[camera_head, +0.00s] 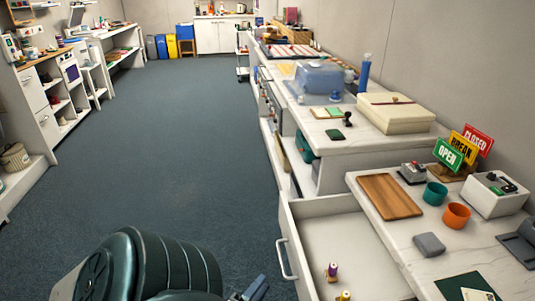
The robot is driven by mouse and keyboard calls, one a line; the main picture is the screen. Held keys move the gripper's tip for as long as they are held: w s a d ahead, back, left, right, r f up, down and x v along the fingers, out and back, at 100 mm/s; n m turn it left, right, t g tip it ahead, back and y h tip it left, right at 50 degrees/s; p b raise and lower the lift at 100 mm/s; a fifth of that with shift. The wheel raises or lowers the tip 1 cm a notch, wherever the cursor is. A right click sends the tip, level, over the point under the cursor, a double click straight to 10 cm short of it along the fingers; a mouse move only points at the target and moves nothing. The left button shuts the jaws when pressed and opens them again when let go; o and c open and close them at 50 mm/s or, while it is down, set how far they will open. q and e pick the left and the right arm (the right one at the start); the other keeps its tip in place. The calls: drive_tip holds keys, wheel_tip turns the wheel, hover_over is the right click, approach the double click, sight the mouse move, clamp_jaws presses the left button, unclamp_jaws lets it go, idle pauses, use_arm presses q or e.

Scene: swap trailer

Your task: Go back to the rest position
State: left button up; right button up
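My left arm comes in at the bottom left as a dark green, ribbed link. Only a small part of my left gripper (252,291) shows at the bottom edge, as a blue-grey piece beside the open drawer's handle; whether it is open or shut cannot be told. Nothing is seen held in it. My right gripper is not in view. A white drawer (345,235) stands pulled out below the right counter, with two small spool-like items (332,272) near its front.
The right counter (400,235) holds a wooden board (389,196), a teal cup (435,193), an orange cup (456,215), a grey block (429,245) and OPEN/BREAK/CLOSED signs (464,147). The grey floor (190,150) is clear. Shelves (45,100) line the left wall.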

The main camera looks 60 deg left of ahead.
use_arm(q)
drive_tip(key=shift+s, duration=0.2)
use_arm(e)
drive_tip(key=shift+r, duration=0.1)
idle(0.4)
use_arm(q)
drive_tip(key=d+f+m+g+h+p, duration=0.35)
drive_tip(key=f+m, duration=0.45)
drive_tip(key=f, duration=0.3)
drive_tip(key=d+f+m+g+h+p, duration=0.35)
drive_tip(key=f+m, duration=0.35)
drive_tip(key=f, duration=0.3)
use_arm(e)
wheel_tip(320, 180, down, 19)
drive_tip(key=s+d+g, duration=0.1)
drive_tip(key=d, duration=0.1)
use_arm(q)
drive_tip(key=s+d+f+m+g+p, duration=0.3)
drive_tip(key=s+f+m+g, duration=0.6)
drive_tip(key=s+f, duration=0.3)
drive_tip(key=shift+d+f+m+p, duration=0.3)
drive_tip(key=shift+d+p, duration=0.1)
drive_tip(key=shift+p, duration=0.2)
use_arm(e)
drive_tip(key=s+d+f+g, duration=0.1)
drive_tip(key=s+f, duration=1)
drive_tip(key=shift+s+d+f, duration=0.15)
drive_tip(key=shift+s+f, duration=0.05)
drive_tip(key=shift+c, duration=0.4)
